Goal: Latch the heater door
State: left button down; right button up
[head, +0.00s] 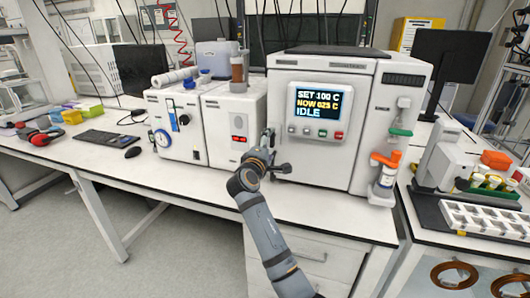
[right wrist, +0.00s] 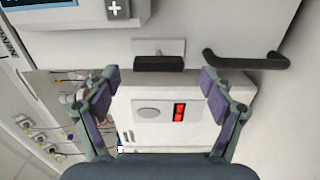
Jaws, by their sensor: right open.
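The heater is the large white oven-like box (head: 330,110) in the head view, with a display reading SET 100 C, NOW 025 C, IDLE. Its front door looks flush with the body. In the right wrist view a short black latch (right wrist: 158,63) sits on a pale plate at the door's edge. A black bar handle (right wrist: 248,62) is to its right; in the head view it appears as a dark handle (head: 283,169). My right gripper (head: 267,145) is open, its fingertips (right wrist: 160,78) either side of the latch without visible contact. My left gripper is not in view.
A white instrument with a red display (head: 238,138) stands close left of the heater, leaving little room. A white rack (head: 485,222) is further right. The bench front around the mouse (head: 132,152) is mostly clear.

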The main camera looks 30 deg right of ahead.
jog(key=v, duration=0.7)
jog(key=shift+a, duration=0.1)
